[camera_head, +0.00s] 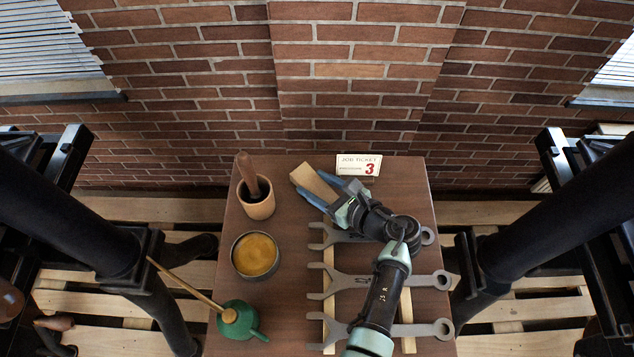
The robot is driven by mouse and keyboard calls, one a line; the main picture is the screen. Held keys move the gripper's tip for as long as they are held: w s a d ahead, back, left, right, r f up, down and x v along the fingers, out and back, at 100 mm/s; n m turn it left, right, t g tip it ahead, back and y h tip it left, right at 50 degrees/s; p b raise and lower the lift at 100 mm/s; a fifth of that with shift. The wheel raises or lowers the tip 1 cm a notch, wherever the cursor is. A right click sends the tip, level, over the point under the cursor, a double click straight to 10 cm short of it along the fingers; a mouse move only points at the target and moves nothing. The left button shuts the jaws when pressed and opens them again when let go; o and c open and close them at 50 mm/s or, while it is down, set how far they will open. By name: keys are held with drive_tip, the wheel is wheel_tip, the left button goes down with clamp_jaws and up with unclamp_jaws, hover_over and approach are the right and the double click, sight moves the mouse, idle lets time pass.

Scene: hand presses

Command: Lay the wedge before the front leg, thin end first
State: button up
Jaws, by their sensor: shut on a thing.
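A pale wooden wedge (307,178) is near the back of the brown table, held over or on its top; I cannot tell whether it touches. My gripper (328,190) is shut on it, blue fingers on both sides. The wedge points out to the upper left; its near part is hidden by the gripper, and I cannot tell which end is thin. Black press legs stand left (170,315) and right (472,260) of the table. Which one is the front leg I cannot tell.
Slatted pallets (110,300) cover the floor. A brick wall stands behind.

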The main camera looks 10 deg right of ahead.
drive_tip(key=shift+f, duration=0.15)
drive_tip(key=o, duration=1.4)
drive_tip(key=shift+c, duration=0.2)
drive_tip(key=shift+r, duration=0.35)
drive_tip(key=b+v, duration=0.1)
drive_tip(key=v, duration=0.4)
drive_tip(key=b+v, duration=0.2)
drive_tip(key=v, duration=0.4)
drive_tip(key=shift+s+f, duration=0.1)
drive_tip(key=shift+f, duration=0.15)
drive_tip(key=shift+s+d+r, duration=0.25)
drive_tip(key=shift+s+r, duration=0.05)
drive_tip(key=shift+s, duration=0.1)
